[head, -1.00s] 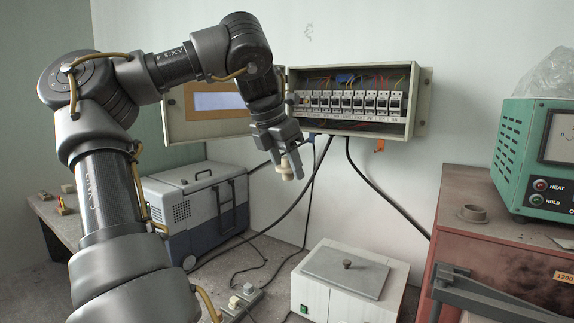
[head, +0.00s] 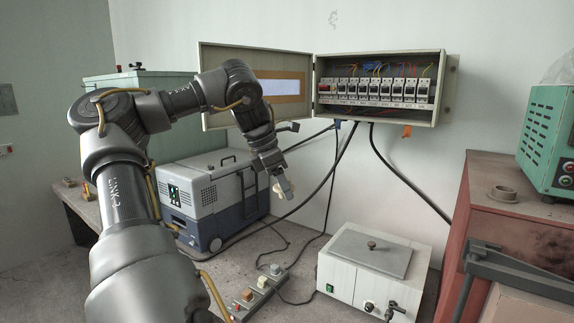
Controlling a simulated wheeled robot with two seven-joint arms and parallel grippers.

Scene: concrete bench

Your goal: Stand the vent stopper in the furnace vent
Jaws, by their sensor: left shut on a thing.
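My left gripper (head: 275,180) is shut on the vent stopper (head: 282,188), a small cream-coloured piece. It holds the stopper in the air, tilted, in front of the wall and beside the grey and blue cooler-like box. The fingers hide part of the stopper. The furnace vent (head: 503,192) is a short round collar with an opening, on top of the reddish-brown furnace (head: 490,222) at the right. The gripper and stopper are well to the left of the vent and apart from it. My right gripper is not in the view.
A white lidded bath (head: 340,275) stands between gripper and furnace. An open breaker box (head: 450,85) hangs on the wall, with black cables below. A green instrument (head: 545,150) sits on the furnace, right of the vent. The grey-blue box (head: 205,190) stands behind my left arm.

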